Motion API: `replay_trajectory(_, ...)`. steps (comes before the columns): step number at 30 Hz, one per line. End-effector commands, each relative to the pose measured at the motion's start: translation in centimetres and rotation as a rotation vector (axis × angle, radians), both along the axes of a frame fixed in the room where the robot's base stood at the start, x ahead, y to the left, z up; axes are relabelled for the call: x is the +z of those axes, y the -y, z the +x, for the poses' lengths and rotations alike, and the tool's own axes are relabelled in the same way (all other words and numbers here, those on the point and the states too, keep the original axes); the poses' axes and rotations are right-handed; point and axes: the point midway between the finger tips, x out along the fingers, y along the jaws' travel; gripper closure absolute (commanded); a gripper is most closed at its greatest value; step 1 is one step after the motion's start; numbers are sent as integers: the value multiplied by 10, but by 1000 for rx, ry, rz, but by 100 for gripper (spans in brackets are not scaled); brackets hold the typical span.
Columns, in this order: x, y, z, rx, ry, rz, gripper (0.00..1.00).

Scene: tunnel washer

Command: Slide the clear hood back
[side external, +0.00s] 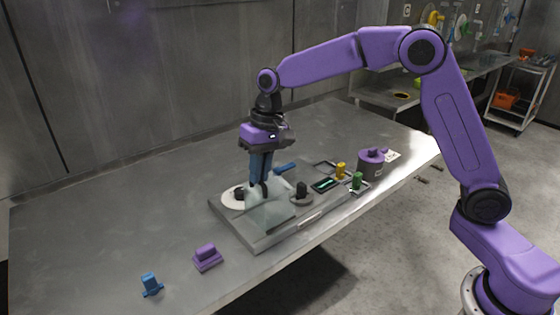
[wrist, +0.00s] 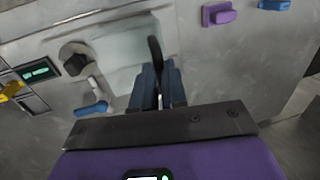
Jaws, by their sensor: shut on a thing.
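The clear hood (side external: 272,214) is a see-through, pale cover on the grey panel (side external: 262,238) lying on the bench. It also shows in the wrist view as a pale, hazy shape (wrist: 115,47). My gripper (side external: 260,186) points down at the hood's upper side. In the wrist view its two blue fingers (wrist: 158,80) are closed around a dark upright handle (wrist: 154,50) at the hood. The fingers hide the handle's lower part.
A dark knob (side external: 301,191) stands right of the hood, with a blue lever (side external: 285,168) behind it. Further right are a small display (side external: 325,185), yellow and green pieces, and a purple-lidded pot (side external: 371,163). Purple (side external: 207,257) and blue (side external: 151,284) blocks lie front left. The back-left bench is clear.

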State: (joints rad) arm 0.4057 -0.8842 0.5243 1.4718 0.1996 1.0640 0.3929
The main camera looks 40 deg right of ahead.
Motion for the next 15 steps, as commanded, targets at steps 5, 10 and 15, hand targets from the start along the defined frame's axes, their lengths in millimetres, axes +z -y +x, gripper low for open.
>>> replay_trajectory(5,1,-27,1,1,6,2,100)
replay_trajectory(10,1,-34,1,-1,7,3,100)
replay_trajectory(15,2,-35,1,-1,8,7,100)
